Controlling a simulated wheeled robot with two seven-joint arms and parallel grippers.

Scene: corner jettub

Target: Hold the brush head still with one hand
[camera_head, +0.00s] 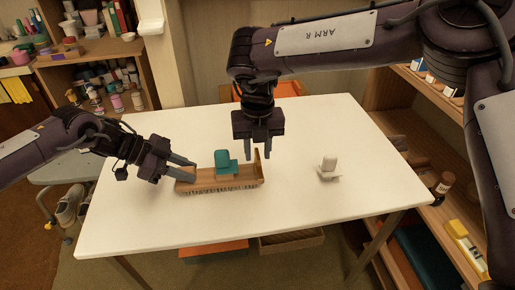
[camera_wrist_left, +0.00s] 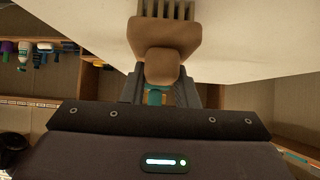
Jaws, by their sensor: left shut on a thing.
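A long wooden brush head (camera_head: 244,184) with dark bristles underneath is on the white table, left of the middle. A teal block (camera_head: 222,160) sits on its top. A thin upright wooden piece stands at its right end. My left gripper (camera_head: 188,168) is shut on the brush head's left end. In the left wrist view, the brown end of the brush head (camera_wrist_left: 165,35) shows between the jaws, with a bit of teal below it. My right gripper (camera_head: 259,155) points down above the brush head's right end, its fingers apart; nothing is clearly held.
A small white object (camera_head: 328,170) stands on the table (camera_head: 330,120) to the right, with free room around it. Shelves (camera_head: 95,70) are at the back left, and another shelf unit (camera_head: 420,165) is at the right. Orange bins show behind and below the table.

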